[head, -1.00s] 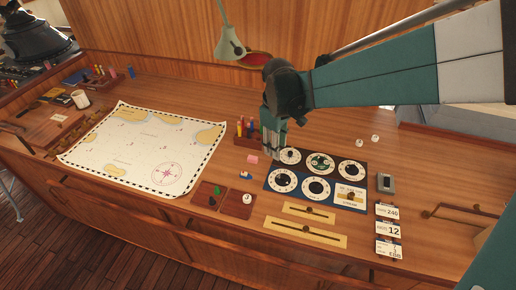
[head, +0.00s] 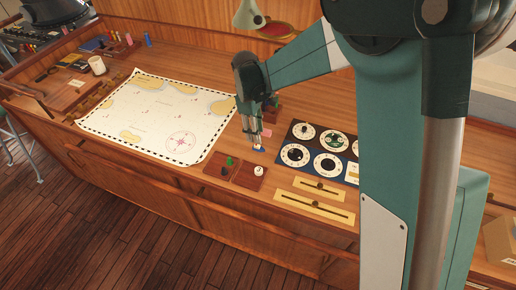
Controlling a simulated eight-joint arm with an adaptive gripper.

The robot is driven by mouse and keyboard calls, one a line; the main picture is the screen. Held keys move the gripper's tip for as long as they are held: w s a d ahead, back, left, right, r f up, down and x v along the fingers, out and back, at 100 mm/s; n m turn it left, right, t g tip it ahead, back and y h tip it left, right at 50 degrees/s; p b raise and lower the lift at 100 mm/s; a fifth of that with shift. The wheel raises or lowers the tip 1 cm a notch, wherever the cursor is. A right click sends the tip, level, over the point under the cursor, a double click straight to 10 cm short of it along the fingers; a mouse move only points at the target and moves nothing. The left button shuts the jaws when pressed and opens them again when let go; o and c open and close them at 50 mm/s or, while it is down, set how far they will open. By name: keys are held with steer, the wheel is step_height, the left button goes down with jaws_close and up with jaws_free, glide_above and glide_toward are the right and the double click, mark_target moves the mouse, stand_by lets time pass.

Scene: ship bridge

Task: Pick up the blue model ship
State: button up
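The small blue model ship (head: 259,149) lies on the wooden desk between the chart and the dial panel, with a paler part on top. My gripper (head: 256,143) points down right at it, and its fingertips cover part of the ship. At this size I cannot tell whether the fingers are apart or closed, or whether they touch the ship. The ship appears to rest on the desk.
A blue dial panel (head: 311,151) is close on the right, a pink block (head: 267,133) just behind. Small brown trays (head: 244,180) with game pieces sit in front. The chart (head: 150,120) covers the desk to the left. A white mug (head: 97,65) stands far left.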

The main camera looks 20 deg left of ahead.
mark_target(259, 146)
steer(key=shift+d+f, duration=0.2)
steer(key=shift+f, duration=1.05)
steer(key=shift+f, duration=0.15)
steer(key=shift+d+f+p, duration=0.15)
steer(key=shift+f+p, duration=0.05)
steer(key=shift+f, duration=1.05)
steer(key=shift+d+f+p, duration=0.15)
steer(key=shift+f+p, duration=0.05)
steer(key=shift+f, duration=1)
steer(key=c, duration=0.8)
